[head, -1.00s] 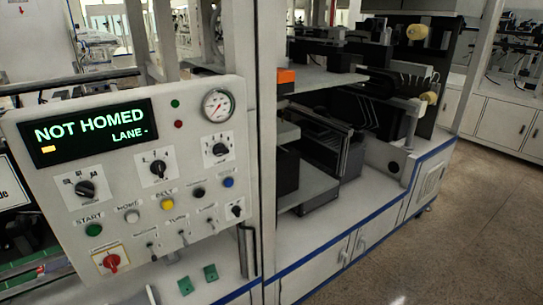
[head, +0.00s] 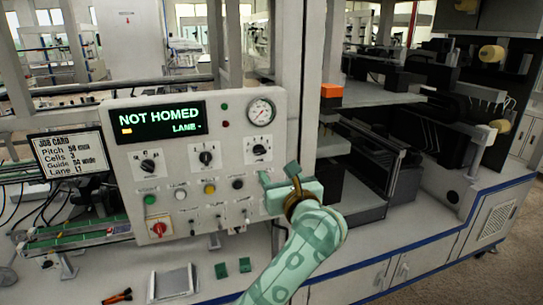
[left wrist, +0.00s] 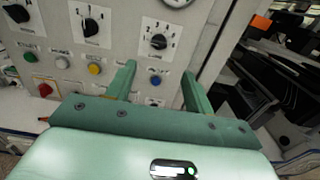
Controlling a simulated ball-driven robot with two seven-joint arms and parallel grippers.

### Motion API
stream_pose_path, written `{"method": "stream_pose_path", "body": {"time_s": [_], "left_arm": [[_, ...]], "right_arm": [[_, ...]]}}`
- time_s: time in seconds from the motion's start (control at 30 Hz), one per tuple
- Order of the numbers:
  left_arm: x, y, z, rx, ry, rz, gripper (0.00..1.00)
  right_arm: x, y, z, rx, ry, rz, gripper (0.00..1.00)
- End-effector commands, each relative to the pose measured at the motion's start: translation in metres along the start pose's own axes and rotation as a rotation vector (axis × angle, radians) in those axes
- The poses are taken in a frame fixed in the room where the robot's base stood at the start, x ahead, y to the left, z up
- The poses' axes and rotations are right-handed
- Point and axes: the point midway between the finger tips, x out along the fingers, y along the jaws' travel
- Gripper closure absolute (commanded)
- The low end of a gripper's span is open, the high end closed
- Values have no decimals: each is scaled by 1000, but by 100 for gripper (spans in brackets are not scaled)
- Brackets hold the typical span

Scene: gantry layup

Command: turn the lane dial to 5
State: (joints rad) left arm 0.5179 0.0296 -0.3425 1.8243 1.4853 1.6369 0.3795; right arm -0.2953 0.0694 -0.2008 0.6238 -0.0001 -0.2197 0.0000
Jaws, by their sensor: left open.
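A light grey control panel (head: 130,185) carries a row of three black dials on white scales: left (head: 148,165), middle (head: 206,157) and right (head: 259,150). Their labels are too small to tell which is the lane dial. The panel's screen (head: 160,119) reads "NOT HOMED" and "LANE -". My left gripper (head: 279,175) is open and empty at the panel's lower right, below the right dial. In the left wrist view, its fingers (left wrist: 158,75) stand apart, with the right dial (left wrist: 158,42) beyond them, touching nothing visible. My right gripper is not in view.
Coloured buttons, including a yellow one (head: 209,188), and small switches sit below the dials. A red knob (head: 159,229) is at lower left. A job card (head: 68,155) stands left of the panel. A frame post (head: 318,80) rises behind the panel's right side.

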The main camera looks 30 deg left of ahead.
Motion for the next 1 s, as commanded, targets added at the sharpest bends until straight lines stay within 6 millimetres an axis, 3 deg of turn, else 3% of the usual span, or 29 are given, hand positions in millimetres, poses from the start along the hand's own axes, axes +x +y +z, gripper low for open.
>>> {"method": "stream_pose_path", "body": {"time_s": [0.2, 0.43, 0.6, 0.9, 1.0], "left_arm": [[59, 1, 1, 6, -4, 5, 47], [104, 1, 0, 6, -2, 4, 47], [119, 1, 0, 5, -1, 2, 47], [121, 1, 0, 3, -1, 2, 47], [121, 1, 0, 4, -1, 2, 72]], "right_arm": [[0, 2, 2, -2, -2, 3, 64], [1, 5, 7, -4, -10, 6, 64], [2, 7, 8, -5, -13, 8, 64], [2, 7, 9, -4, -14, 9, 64], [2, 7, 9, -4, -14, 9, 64]]}}
